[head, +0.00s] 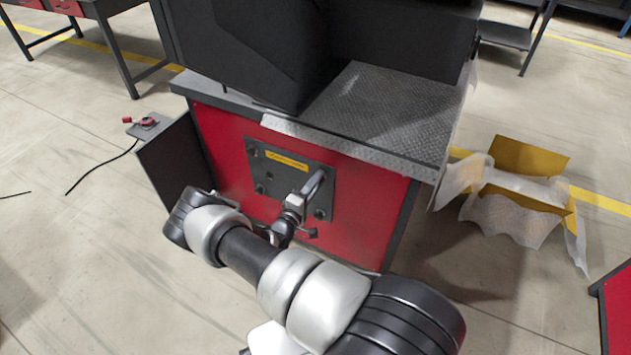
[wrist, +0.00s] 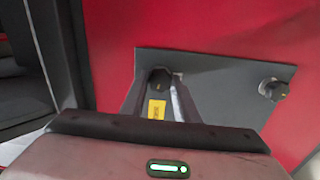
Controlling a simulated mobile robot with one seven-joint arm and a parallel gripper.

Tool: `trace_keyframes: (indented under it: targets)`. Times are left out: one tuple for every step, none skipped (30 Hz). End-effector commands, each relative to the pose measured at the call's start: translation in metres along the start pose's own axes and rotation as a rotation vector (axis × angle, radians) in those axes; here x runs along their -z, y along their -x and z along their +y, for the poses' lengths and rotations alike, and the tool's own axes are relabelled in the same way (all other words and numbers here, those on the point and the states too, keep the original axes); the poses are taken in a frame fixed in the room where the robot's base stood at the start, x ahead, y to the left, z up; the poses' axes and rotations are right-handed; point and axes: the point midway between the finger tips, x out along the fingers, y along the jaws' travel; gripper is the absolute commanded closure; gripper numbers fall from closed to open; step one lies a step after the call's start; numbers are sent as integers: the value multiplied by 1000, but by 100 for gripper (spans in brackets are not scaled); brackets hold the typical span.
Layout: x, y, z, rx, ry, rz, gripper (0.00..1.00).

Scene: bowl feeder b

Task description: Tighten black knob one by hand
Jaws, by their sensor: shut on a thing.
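A dark grey plate (head: 283,180) with a yellow label (head: 287,160) is fixed to the red front of the machine. Black knobs sit at its upper left (head: 252,152), lower left (head: 260,188) and lower right (head: 320,213). My gripper (head: 314,184) reaches the plate's upper right corner and is shut there.
A diamond-plate top (head: 390,115) with a black housing (head: 255,45) overhangs the red front. An open box with wrapping (head: 520,185) lies on the floor at right. A small switch box with cable (head: 147,127) is at left. Floor in front is clear.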

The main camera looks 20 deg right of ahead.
Motion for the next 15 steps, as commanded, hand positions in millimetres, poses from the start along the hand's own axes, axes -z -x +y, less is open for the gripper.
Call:
trace_keyframes:
  targets:
    - [1,2,-1,4,-24,3,94]
    - [1,2,-1,4,-37,3,94]
    - [1,2,-1,4,-53,3,94]
    - [1,2,-1,4,-63,3,94]
    - [1,2,-1,4,-72,3,94]
    - [1,2,-1,4,-84,3,94]
    - [1,2,-1,4,-91,3,94]
    - [2,2,-1,4,-97,3,94]
    - [2,2,-1,4,-104,3,94]
    - [2,2,-1,4,-109,3,94]
    - [2,2,-1,4,-113,3,94]
    - [2,2,-1,4,-116,3,94]
    - [2,2,-1,4,-118,3,94]
    - [2,2,-2,4,-119,3,94]
    - [2,2,-2,4,-120,3,94]
